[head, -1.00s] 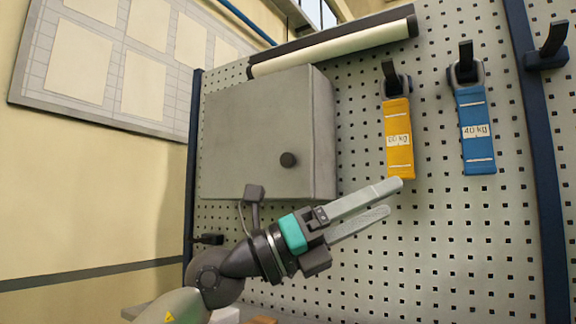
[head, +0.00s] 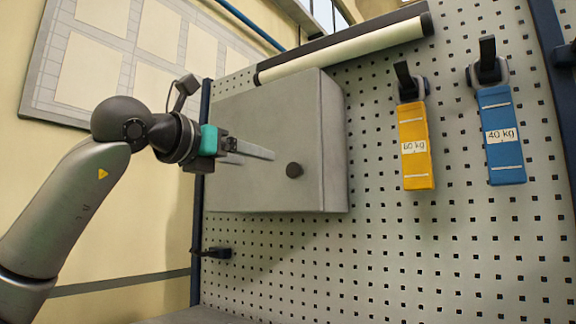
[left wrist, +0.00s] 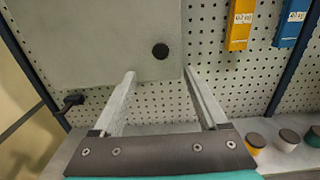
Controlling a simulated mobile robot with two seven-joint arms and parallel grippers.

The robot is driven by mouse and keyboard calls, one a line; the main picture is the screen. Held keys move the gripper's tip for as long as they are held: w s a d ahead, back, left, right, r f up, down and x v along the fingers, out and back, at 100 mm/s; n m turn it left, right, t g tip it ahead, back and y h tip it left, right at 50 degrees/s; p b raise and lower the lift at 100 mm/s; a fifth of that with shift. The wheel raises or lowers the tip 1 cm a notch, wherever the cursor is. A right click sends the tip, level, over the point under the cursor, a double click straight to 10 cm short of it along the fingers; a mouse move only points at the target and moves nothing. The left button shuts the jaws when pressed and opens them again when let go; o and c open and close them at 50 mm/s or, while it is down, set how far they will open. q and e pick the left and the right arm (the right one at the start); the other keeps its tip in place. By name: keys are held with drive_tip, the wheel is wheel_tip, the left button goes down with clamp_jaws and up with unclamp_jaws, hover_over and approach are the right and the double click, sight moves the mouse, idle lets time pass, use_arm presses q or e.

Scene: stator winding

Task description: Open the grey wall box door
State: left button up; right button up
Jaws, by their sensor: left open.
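The grey wall box (head: 262,180) hangs on the pegboard with its door shut. A round dark knob (head: 294,170) sits on the door's lower right part. My left gripper (head: 268,152) is in front of the door, left of the knob and a little higher, its fingers pointing right. In the left wrist view the gripper (left wrist: 158,78) is open and empty. The box (left wrist: 95,45) and the knob (left wrist: 160,51) show beyond the fingertips there, with the knob apart from both fingers. My right gripper is not in view.
A yellow 60 kg strap (head: 415,165) and a blue 40 kg strap (head: 502,165) hang on hooks right of the box. A lamp tube (head: 345,48) runs above it. A black hook (head: 214,253) sticks out below left. In the left wrist view, several small jars (left wrist: 288,140) stand on the bench.

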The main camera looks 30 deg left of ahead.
sight(292, 168)
use_arm(q)
drive_tip(key=w+p, duration=0.1)
drive_tip(key=w, duration=0.3)
drive_tip(key=w+d+p, duration=0.1)
drive_tip(key=w, duration=0.3)
drive_tip(key=w+p, duration=0.1)
drive_tip(key=w, duration=0.3)
drive_tip(key=shift+w+d+p, duration=0.2)
drive_tip(key=shift+d+p, duration=0.2)
clamp_jaws()
idle(0.7)
